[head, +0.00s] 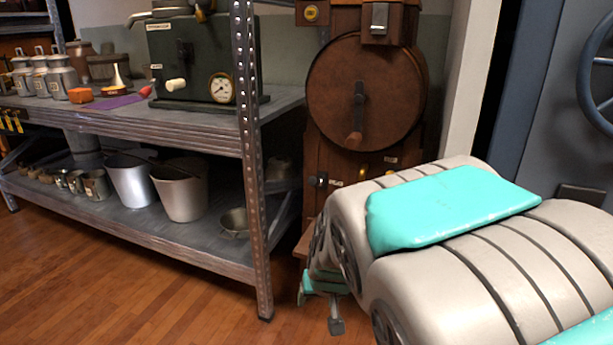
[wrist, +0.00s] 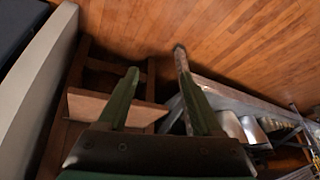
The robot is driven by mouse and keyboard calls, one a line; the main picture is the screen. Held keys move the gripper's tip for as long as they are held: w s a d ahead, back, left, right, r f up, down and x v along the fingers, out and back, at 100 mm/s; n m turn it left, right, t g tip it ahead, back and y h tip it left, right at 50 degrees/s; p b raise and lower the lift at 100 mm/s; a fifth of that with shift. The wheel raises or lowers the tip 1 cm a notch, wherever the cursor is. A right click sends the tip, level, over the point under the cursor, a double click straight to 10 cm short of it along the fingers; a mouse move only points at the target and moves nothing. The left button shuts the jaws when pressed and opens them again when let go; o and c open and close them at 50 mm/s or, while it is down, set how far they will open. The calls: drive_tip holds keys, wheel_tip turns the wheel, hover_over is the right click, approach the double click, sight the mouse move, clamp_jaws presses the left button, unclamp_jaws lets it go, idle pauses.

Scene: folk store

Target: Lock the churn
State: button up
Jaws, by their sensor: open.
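The churn is a brown wooden cabinet with a large round drum (head: 338,95) and a crank handle (head: 357,112) pointing down on its face. A small metal latch-like fitting (head: 318,181) is on the cabinet's front below the drum; whether it is locked I cannot tell. A grey metal piece (head: 379,18) sits above the drum. My arm hides the churn's lower right. In the wrist view my gripper (wrist: 157,62) is open and empty, pointing down toward the floor. A wooden ledge (wrist: 90,108), apparently the churn's lower part, lies behind and left of the left finger.
A metal shelf unit (head: 250,160) stands left of the churn, with its post close by. It holds a green machine (head: 200,60), metal cans (head: 60,78) and buckets (head: 182,193). A blue-grey door with a wheel (head: 597,85) is at right. Wooden floor (head: 110,270) is clear in front.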

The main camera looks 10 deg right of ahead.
drive_tip(key=w+r+m+t+h+p, duration=0.1)
drive_tip(key=w+r+t, duration=0.15)
drive_tip(key=w, duration=0.65)
drive_tip(key=w+r+t+h+p, duration=0.1)
drive_tip(key=w+t+h+p, duration=0.15)
drive_tip(key=w, duration=0.55)
drive_tip(key=m+t+h+p, duration=0.1)
drive_tip(key=t+h+p, duration=0.1)
drive_tip(key=t+h, duration=0.25)
approach(312, 185)
drive_tip(key=w+d+f, duration=0.2)
drive_tip(key=w, duration=0.2)
drive_tip(key=shift+w+d+r+t, duration=0.2)
drive_tip(key=shift+r+t, duration=0.1)
drive_tip(key=shift+t, duration=0.45)
drive_tip(key=shift+x, duration=3.75)
clamp_jaws()
